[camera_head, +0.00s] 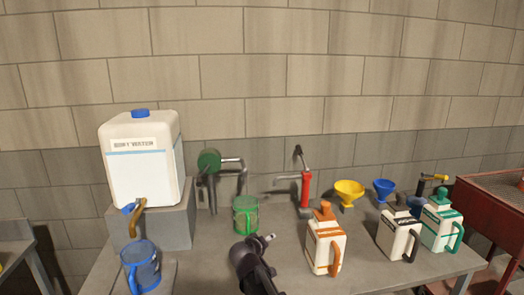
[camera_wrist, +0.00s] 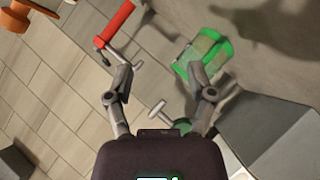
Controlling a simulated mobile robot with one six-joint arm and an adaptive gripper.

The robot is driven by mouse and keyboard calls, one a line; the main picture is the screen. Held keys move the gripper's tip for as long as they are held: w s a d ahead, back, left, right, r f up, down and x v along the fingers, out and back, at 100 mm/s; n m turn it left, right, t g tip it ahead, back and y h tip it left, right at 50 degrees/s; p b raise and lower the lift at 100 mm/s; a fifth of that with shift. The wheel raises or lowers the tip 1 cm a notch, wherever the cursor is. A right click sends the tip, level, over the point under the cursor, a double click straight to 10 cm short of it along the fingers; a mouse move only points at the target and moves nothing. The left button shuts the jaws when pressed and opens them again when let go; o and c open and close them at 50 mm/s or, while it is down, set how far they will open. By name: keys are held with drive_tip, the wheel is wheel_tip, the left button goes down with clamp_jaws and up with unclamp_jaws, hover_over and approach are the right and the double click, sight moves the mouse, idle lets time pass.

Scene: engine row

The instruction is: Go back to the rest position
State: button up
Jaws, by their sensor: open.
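My gripper (camera_wrist: 158,95) is open in the wrist view, with its two fingers apart and nothing between them. In the head view my gripper (camera_head: 268,240) is seen at the bottom middle, above the table (camera_head: 205,268). The green jug (camera_head: 245,215) stands on the table just behind and left of it. In the wrist view the green jug (camera_wrist: 205,52) shows beyond the right finger. I cannot tell from the views how far apart they are.
A white water container (camera_head: 143,175) sits on a grey block, with a blue jug (camera_head: 141,265) below its tap. A green-wheeled pump (camera_head: 209,162), a red hand pump (camera_head: 305,190), funnels (camera_head: 349,191) and several white jugs (camera_head: 324,243) stand around. A red cart (camera_head: 490,200) is at right.

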drive_tip(key=s+d+f+m+g, duration=0.1)
drive_tip(key=s+d+f+g, duration=0.1)
drive_tip(key=s+d, duration=0.1)
drive_tip(key=s+d+f+m+g, duration=0.1)
drive_tip(key=s+d+f+g, duration=0.1)
drive_tip(key=d, duration=0.3)
drive_tip(key=s+d+f+m+g, duration=0.1)
drive_tip(key=s+d+f+g, duration=0.1)
drive_tip(key=s+d, duration=0.1)
drive_tip(key=shift+s+d+f+m, duration=0.3)
drive_tip(key=shift+s+d, duration=0.1)
drive_tip(key=shift+s, duration=0.2)
drive_tip(key=s+d+f+g+y, duration=0.2)
drive_tip(key=s, duration=0.4)
drive_tip(key=s+d+f+m+g+y, duration=0.1)
drive_tip(key=s+g+y, duration=0.2)
drive_tip(key=s, duration=0.4)
drive_tip(key=shift+d+f+m+g, duration=0.3)
drive_tip(key=shift+d+f, duration=0.05)
drive_tip(key=shift+d, duration=0.05)
